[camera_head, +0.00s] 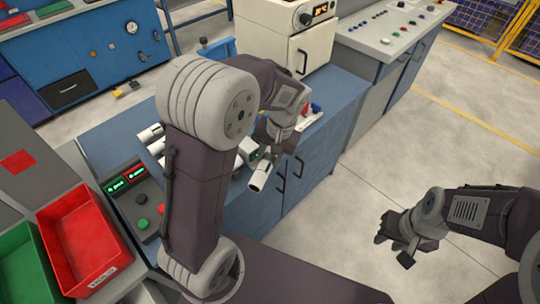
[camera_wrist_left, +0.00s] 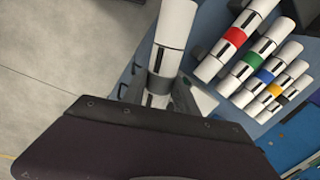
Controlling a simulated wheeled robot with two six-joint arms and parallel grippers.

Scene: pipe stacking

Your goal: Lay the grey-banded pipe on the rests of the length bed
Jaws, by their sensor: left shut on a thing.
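The grey-banded pipe (camera_wrist_left: 175,24) is white with a grey band and dark markings, and it runs up between the fingers of my left gripper (camera_wrist_left: 166,92) in the left wrist view. My left gripper is shut on it near the band. In the head view a white end of the pipe (camera_head: 261,178) sticks out below my left gripper (camera_head: 268,150), by the blue bench's front edge. My right gripper (camera_head: 393,246) hangs over the bare floor, empty, its fingers apart. I cannot make out the length bed's rests; my left arm covers much of the bench.
Several white pipes with red (camera_wrist_left: 235,36), green, blue, yellow and black bands lie side by side in the left wrist view. A control box (camera_head: 128,188), red bin (camera_head: 78,238) and green bin (camera_head: 22,262) stand left. A cream machine (camera_head: 285,38) stands behind. Floor at right is clear.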

